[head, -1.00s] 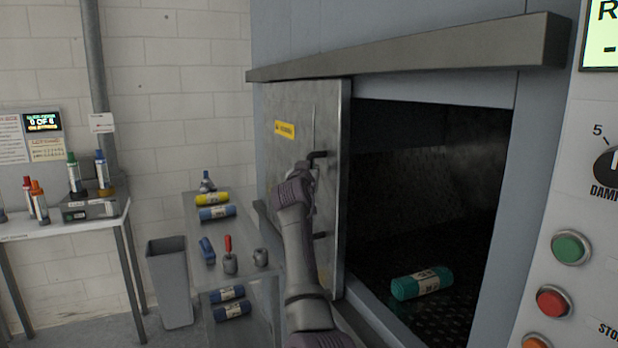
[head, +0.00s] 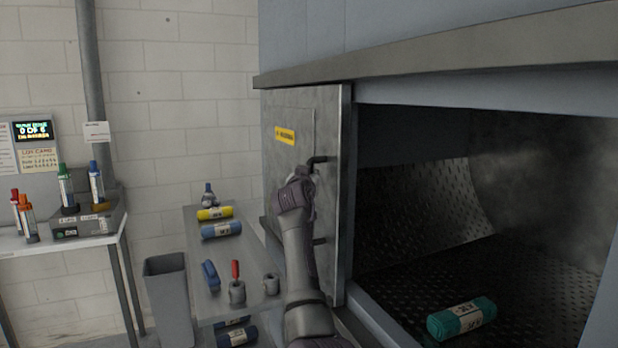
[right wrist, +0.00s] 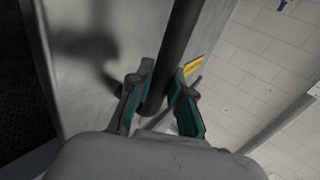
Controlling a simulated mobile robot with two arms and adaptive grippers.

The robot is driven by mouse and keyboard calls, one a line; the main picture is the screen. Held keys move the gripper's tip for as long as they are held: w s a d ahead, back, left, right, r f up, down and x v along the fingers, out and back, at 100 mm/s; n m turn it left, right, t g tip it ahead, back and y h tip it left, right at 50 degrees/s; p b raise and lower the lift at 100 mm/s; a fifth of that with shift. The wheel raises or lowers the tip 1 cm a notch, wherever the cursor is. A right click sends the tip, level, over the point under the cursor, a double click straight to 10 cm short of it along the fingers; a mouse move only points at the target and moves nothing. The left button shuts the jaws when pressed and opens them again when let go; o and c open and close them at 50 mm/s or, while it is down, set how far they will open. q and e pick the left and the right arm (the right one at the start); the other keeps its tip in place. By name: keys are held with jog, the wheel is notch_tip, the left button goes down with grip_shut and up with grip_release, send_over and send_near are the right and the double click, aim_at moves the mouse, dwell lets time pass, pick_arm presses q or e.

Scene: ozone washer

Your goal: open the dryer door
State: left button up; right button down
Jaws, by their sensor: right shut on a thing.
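The dryer door (head: 283,112) is a grey metal panel with a yellow label, slid or swung to the left side of the opening. The dryer opening (head: 480,190) is wide and shows a dark perforated drum. My right gripper (head: 301,180) is at the door's dark bar handle (head: 318,160). In the right wrist view the gripper (right wrist: 160,92) is shut around the dark handle bar (right wrist: 182,40), with the door panel (right wrist: 85,90) behind it. My left gripper is not in view.
A teal roll (head: 461,319) lies on the drum floor. A glass-like cart (head: 200,275) with rolls and small tools stands left of the door, beside a grey bin (head: 166,290). A table (head: 70,242) with bottles is at far left.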

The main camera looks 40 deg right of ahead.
jog(key=shift+f, duration=0.15)
jog(key=c, duration=1.1)
grip_release()
jog(key=shift+d, duration=0.1)
jog(key=shift+o, duration=0.2)
jog(key=v, duration=1.2)
